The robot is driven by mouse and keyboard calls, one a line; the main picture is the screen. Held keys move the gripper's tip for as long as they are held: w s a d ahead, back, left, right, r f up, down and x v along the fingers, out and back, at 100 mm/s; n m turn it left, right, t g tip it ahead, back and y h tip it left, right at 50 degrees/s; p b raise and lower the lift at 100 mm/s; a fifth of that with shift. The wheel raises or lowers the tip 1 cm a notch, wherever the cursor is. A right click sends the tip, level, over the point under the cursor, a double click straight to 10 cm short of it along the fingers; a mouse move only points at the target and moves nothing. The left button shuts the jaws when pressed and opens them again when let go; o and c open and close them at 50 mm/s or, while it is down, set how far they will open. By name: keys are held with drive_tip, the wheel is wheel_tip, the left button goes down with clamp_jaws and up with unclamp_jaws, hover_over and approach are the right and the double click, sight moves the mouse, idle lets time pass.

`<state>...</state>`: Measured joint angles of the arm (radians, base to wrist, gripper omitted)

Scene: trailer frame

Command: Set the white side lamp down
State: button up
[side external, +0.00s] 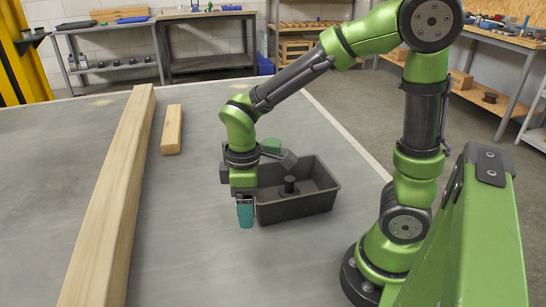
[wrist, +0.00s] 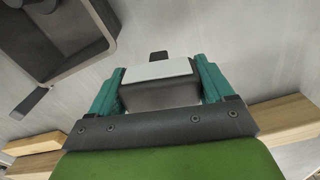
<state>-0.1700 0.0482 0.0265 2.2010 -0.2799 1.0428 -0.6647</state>
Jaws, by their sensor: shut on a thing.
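In the wrist view, the white side lamp (wrist: 157,69) shows as a dark housing with a white face, and a small dark tab sticks out past it. My gripper (wrist: 160,76) is shut on it, with a teal finger on each side. In the side view, my gripper (side external: 245,213) points down, low over the grey table (side external: 195,225), just left of the dark bin. The lamp is hidden there behind the near finger. I cannot tell whether the lamp touches the table.
The dark open bin (side external: 318,205) stands right of my gripper, with a dark round piece (side external: 289,185) inside. A green object (side external: 271,146) shows behind the bin. A long wooden beam (side external: 112,190) and a short block (side external: 172,130) lie left. Table between block and gripper is clear.

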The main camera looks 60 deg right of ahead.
drive_tip(key=w+d+m, duration=0.1)
drive_tip(key=w+d, duration=0.1)
drive_tip(key=d, duration=0.2)
drive_tip(key=w+d+r+m, duration=0.1)
drive_tip(key=w+d+m, duration=0.1)
drive_tip(key=w+d, duration=0.1)
drive_tip(key=w+d+m, duration=0.2)
drive_tip(key=w+d, duration=0.1)
drive_tip(key=d, duration=0.2)
drive_tip(key=shift+d+r, duration=0.3)
drive_tip(key=shift+r, duration=0.05)
drive_tip(key=s+d+m, duration=0.2)
drive_tip(key=d+m, duration=0.1)
drive_tip(key=d, duration=0.9)
drive_tip(key=s+d+f+m, duration=0.15)
drive_tip(key=d+m, duration=0.25)
drive_tip(key=d, duration=0.7)
drive_tip(key=s+d+r+m, duration=0.1)
drive_tip(key=s+d+m, duration=0.15)
drive_tip(key=d, duration=0.95)
drive_tip(key=shift+m, duration=0.55)
drive_tip(key=shift+w+f, duration=0.1)
drive_tip(key=shift+f, duration=5.15)
drive_tip(key=shift+f, duration=0.1)
drive_tip(key=o, duration=1)
drive_tip(key=shift+f, duration=0.1)
drive_tip(key=shift+o, duration=0.2)
